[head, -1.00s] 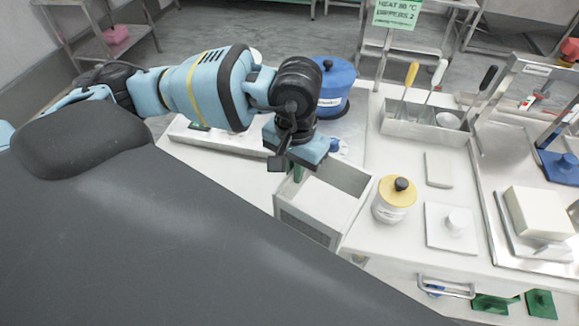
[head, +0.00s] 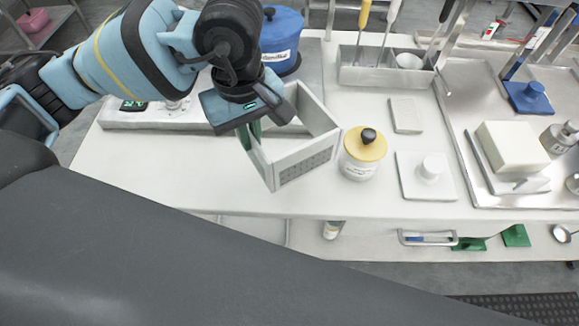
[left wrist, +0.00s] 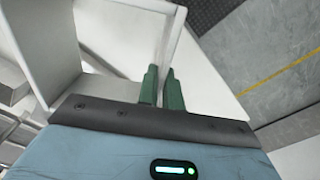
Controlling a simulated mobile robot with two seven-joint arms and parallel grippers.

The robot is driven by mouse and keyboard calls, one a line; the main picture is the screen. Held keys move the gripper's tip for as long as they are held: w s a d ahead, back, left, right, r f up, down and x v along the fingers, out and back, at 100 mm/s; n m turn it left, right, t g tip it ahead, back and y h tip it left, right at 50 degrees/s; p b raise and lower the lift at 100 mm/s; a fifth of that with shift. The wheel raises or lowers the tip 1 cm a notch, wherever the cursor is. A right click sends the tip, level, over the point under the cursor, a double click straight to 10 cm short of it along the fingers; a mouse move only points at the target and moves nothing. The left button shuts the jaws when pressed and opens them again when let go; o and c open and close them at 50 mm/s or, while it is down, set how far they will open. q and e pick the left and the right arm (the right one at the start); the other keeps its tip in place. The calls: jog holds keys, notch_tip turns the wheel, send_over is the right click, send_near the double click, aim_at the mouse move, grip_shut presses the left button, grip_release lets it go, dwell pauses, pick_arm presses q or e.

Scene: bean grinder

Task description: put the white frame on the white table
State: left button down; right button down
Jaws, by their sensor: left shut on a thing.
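The white frame (head: 305,168) is an open box shape with a perforated front wall. In the head view it is over the front part of the white table (head: 180,178) and looks tilted. My left gripper (head: 252,135) is shut on the frame's left wall. In the left wrist view the green fingers (left wrist: 160,80) have the wall of the frame (left wrist: 42,45) between them. I cannot tell whether the frame's lower edge touches the table. My right gripper is not in view.
A yellow-lidded jar (head: 363,155) stands close to the frame's right side. A blue-lidded canister (head: 281,42) is behind it, a scale (head: 150,115) behind left. A utensil bin (head: 375,73) and white press (head: 427,178) are to the right. The front left tabletop is clear.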

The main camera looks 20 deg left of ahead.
pick_arm(q)
jog(key=shift+w+d+r+n+b, duration=0.15)
jog(key=shift+d+n+b, duration=0.05)
jog(key=shift+n, duration=0.35)
jog(key=shift+w+d+r+n+b, duration=0.1)
jog(key=shift+d+n+b, duration=0.05)
jog(key=shift+n, duration=0.4)
jog(key=shift+f, duration=5.05)
jog(key=shift+f, duration=0.1)
jog(key=shift+f, duration=0.15)
jog(key=c, duration=1.6)
grip_release()
jog(key=shift+o, duration=0.2)
